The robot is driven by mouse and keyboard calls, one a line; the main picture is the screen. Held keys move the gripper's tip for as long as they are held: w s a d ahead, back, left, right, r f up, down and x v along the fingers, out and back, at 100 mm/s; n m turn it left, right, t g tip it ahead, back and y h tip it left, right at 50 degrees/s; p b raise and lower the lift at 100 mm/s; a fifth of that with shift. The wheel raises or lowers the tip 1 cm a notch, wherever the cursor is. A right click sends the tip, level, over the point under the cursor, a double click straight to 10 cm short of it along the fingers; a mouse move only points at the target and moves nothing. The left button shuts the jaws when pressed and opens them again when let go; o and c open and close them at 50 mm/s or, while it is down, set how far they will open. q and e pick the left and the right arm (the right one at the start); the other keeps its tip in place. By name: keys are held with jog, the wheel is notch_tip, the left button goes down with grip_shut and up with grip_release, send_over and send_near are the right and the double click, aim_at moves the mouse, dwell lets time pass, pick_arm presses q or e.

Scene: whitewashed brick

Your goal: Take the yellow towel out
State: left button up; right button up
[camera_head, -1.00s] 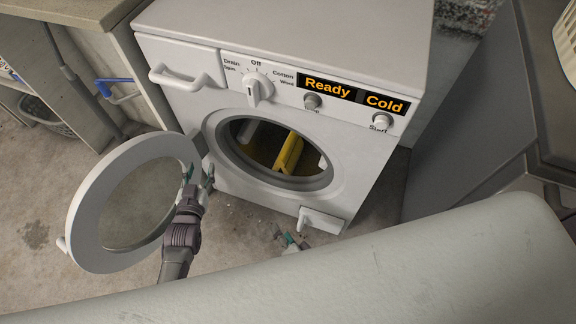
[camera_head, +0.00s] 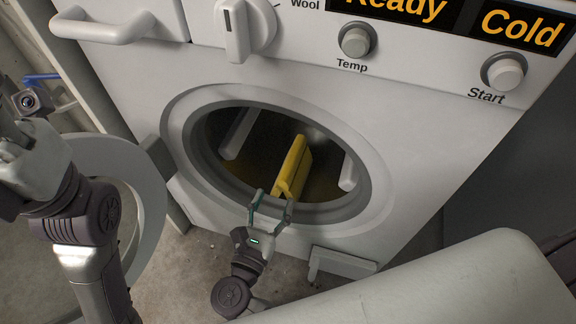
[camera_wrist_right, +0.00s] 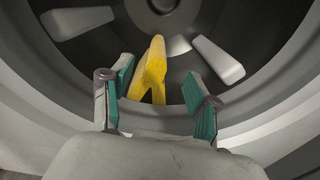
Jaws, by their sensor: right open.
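The yellow towel (camera_head: 294,166) stands as a folded strip inside the drum of the white washing machine (camera_head: 420,150). It also shows in the right wrist view (camera_wrist_right: 153,68), upright between the drum paddles. The machine's round door (camera_head: 150,190) is swung open to the left. My right gripper (camera_head: 273,198) is open at the lower rim of the drum opening, its fingertips close to the towel's near end. In the right wrist view, the towel lies between and beyond the two green-padded fingers, with nothing gripped. My left gripper (camera_head: 30,150) is at the left edge, its fingers not visible.
The drum's opening rim (camera_head: 366,180) surrounds my right gripper's way in. Pale paddles (camera_head: 240,133) stick up inside the drum, either side of the towel. A small flap with a handle (camera_head: 342,262) is below right. A grey surface fills the lower right.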

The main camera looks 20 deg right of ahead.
aim_at(291, 160)
jog(key=p+x, duration=0.1)
jog(key=x, duration=0.6)
jog(key=shift+r, duration=0.15)
jog(key=shift+f+x, duration=0.2)
jog(key=shift+x, duration=1.2)
jog(key=shift+f+x, duration=0.15)
jog(key=shift+x, duration=1.2)
grip_shut()
